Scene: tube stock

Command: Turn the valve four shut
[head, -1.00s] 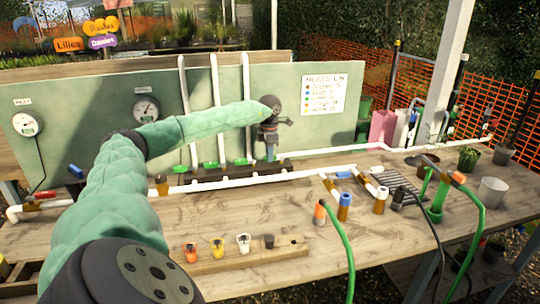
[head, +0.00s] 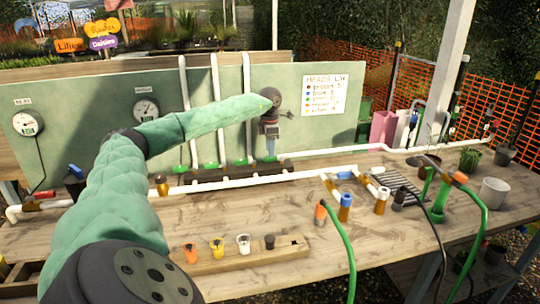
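A row of small valves with green handles sits on a dark base along the foot of the green panel. My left gripper (head: 271,155) points down at the right end of this row, just past the third green handle. My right gripper is not in view.
A long white pipe (head: 240,180) runs across the bench in front of the valves. A wooden block (head: 215,262) with coloured plugs lies nearer. Blue-capped fittings (head: 345,205) and green hoses (head: 343,245) stand to the right. Bare wood (head: 390,240) lies between them.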

